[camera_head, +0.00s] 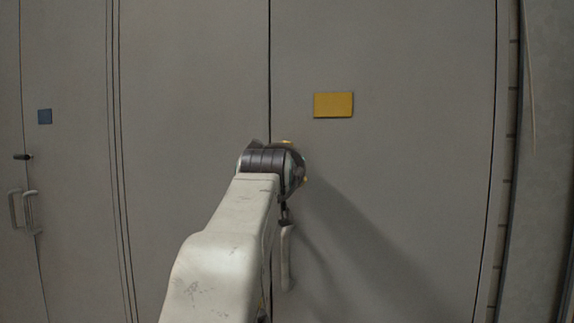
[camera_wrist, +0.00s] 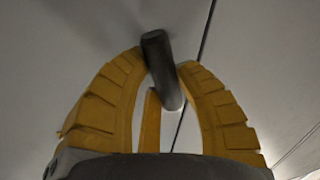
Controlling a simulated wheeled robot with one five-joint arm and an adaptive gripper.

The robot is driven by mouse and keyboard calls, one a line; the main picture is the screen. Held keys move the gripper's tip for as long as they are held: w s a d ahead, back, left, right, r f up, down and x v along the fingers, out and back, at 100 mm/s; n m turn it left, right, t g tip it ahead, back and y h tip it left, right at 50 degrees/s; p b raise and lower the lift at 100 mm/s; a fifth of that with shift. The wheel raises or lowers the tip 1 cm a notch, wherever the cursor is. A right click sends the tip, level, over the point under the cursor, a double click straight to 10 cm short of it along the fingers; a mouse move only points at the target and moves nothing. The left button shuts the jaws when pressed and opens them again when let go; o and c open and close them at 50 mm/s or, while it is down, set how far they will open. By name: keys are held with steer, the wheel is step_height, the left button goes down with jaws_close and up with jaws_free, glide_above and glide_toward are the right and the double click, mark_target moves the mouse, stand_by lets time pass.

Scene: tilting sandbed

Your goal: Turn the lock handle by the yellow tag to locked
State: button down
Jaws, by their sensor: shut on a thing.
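The yellow tag (camera_head: 333,105) is on the right-hand grey door, right of the seam between two doors. My gripper (camera_wrist: 162,62) has its yellow fingers closed on both sides of a dark bar, the lock handle (camera_wrist: 157,48), in the wrist view. In the head view my gripper (camera_head: 289,150) is at the door seam, below and left of the yellow tag. My wrist hides the lock handle there, so its angle against the door cannot be told.
A pale pull handle (camera_head: 287,258) hangs on the door just below my wrist. The door face right of my arm is clear.

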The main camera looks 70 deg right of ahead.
steer(key=c, duration=0.8)
jaws_free()
steer(key=shift+c, duration=0.2)
steer(key=shift+s+a+r, duration=0.1)
steer(key=shift+a, duration=0.05)
steer(key=f+v, duration=0.1)
steer(key=v, duration=1)
steer(key=shift+a+r, duration=0.35)
steer(key=shift+r, duration=0.1)
steer(key=shift+s, duration=0.1)
